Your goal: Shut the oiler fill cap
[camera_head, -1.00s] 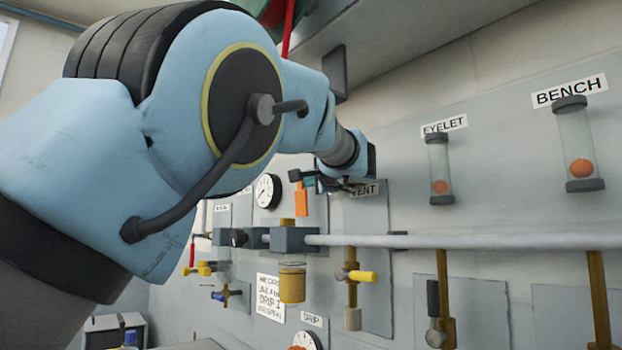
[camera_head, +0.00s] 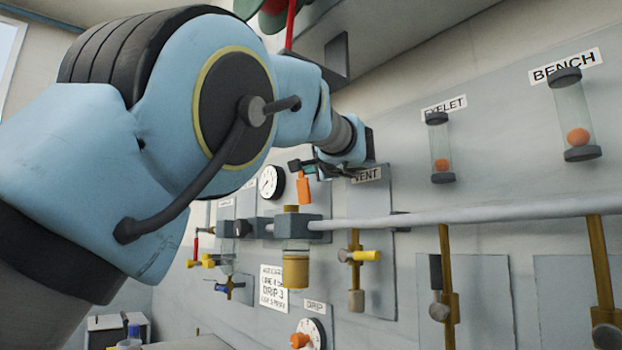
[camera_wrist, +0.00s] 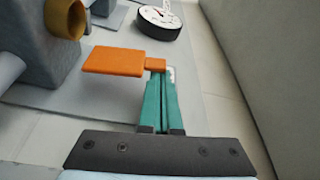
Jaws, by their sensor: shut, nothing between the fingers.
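The oiler fill cap is an orange flap (camera_head: 303,188), standing up above the brass fill neck (camera_head: 291,209) of the oiler in the head view. In the wrist view the orange cap (camera_wrist: 122,61) is a flat plate with a small tab at its right end, clear of the open brass neck (camera_wrist: 66,18) at upper left. My gripper (camera_wrist: 157,76) has teal fingers, shut with nothing between them. The fingertips are at the tab end of the cap; I cannot tell whether they touch it. The oiler's amber cup (camera_head: 296,270) hangs below its grey block (camera_head: 300,227).
A round gauge (camera_head: 271,186) is on the panel just left of the cap. A grey horizontal pipe (camera_head: 450,216) runs right from the block. A yellow-handled valve (camera_head: 363,255) stands right of the cup. Sight tubes marked EYELET (camera_head: 441,150) and BENCH (camera_head: 575,115) are farther right.

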